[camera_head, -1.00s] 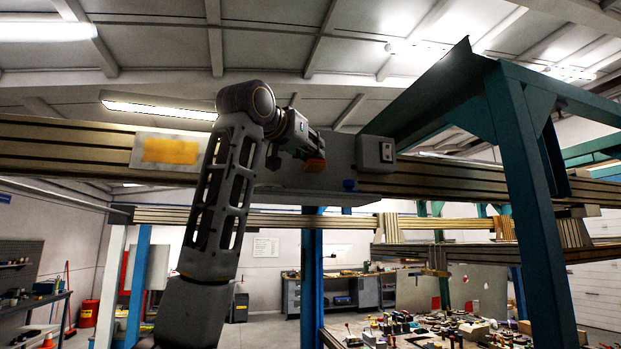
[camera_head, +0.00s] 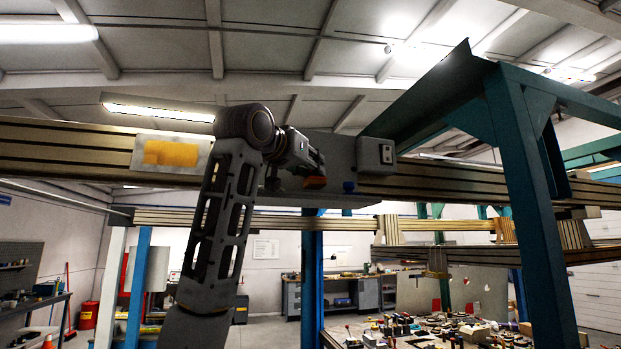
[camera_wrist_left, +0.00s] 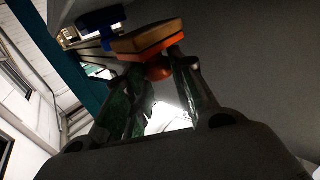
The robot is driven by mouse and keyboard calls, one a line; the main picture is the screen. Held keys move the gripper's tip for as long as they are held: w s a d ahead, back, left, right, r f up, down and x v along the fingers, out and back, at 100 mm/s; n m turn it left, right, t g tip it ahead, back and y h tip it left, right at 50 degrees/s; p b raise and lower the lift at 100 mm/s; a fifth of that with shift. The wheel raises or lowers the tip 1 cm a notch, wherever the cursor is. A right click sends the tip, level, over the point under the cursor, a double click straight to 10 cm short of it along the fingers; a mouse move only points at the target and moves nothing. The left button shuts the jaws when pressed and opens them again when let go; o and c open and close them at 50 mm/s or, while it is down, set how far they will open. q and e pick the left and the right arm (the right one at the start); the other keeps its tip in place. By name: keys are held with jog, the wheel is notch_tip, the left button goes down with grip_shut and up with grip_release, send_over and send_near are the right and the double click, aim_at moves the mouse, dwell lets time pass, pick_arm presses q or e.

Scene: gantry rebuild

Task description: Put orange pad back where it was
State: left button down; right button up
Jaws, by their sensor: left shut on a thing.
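My left gripper (camera_head: 312,174) is shut on the orange pad (camera_head: 315,182), in front of the grey plate (camera_head: 340,150) on the beam. In the left wrist view, the pad (camera_wrist_left: 150,40) sits at the tips of the two fingers (camera_wrist_left: 155,75). It has a tan block face, an orange edge and a round orange knob below, between the fingers. A blue knob (camera_head: 348,187) is just right of the pad, and it also shows in the left wrist view (camera_wrist_left: 100,22). I cannot tell whether the pad touches anything besides the fingers. My right gripper is not in view.
The long beam (camera_head: 60,150) runs across behind my arm and carries a white plate with a yellow-orange patch (camera_head: 171,153). A grey switch box (camera_head: 376,154) is right of the pad. A teal post (camera_head: 535,200) stands at right. A cluttered table (camera_head: 430,330) is below.

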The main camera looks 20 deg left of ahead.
aim_at(308, 178)
pick_arm(q)
jog(key=shift+a+f, duration=0.1)
jog(key=shift+f, duration=1.35)
jog(key=shift+f, duration=0.2)
jog(key=c, duration=1.2)
grip_release()
jog(key=shift+s+r, duration=0.1)
jog(key=shift+r, duration=0.1)
jog(key=s+a+b, duration=0.2)
jog(key=s+b, duration=0.2)
jog(key=s, duration=0.7)
jog(key=shift+s, duration=0.3)
